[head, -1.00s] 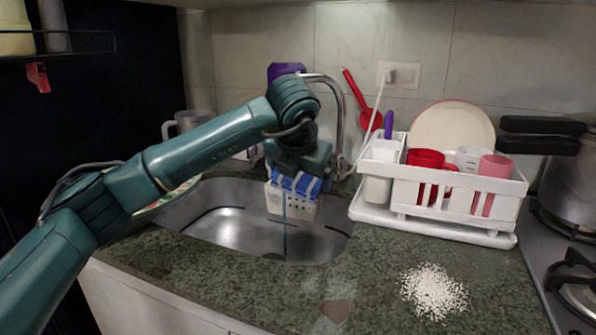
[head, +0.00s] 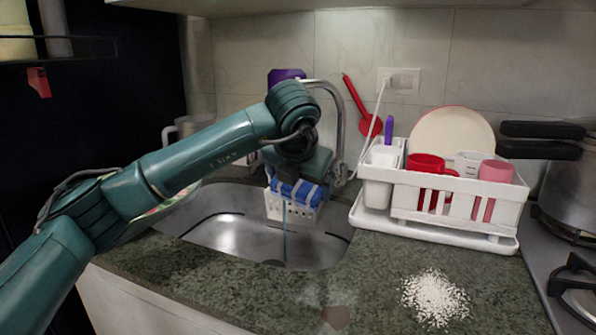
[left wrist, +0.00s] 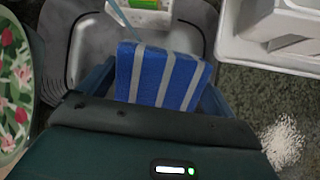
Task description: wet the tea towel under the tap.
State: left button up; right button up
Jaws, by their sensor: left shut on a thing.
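My left gripper (head: 298,180) is over the sink (head: 235,240) and shut on the blue tea towel with pale stripes (head: 296,191). The towel also shows in the left wrist view (left wrist: 160,76), bunched between the fingers (left wrist: 155,95). The tap (head: 338,115) is a curved metal spout behind my wrist, and its outlet is hidden by my arm. A thin bluish stream (head: 285,235) runs down beside the towel into the sink. It also shows at the towel's upper left in the left wrist view (left wrist: 122,18). My right gripper is not in view.
A white dish rack (head: 440,195) with cups and a plate stands right of the sink. White grains (head: 435,297) and a brownish patch (head: 336,316) lie on the counter. A white perforated basket (head: 280,211) is behind the towel. A floral plate (left wrist: 14,85) is left of the sink.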

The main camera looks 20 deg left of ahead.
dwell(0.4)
pick_arm(q)
jog(key=shift+s+d+r, duration=0.3)
jog(key=shift+s+r, duration=0.35)
jog(key=shift+s, duration=0.15)
jog(key=shift+s+d+r, duration=0.25)
jog(key=shift+s+r, duration=0.45)
jog(key=shift+s, duration=0.05)
jog(key=shift+s+d+r, duration=0.3)
jog(key=shift+s+r, duration=0.35)
jog(key=shift+s, duration=0.15)
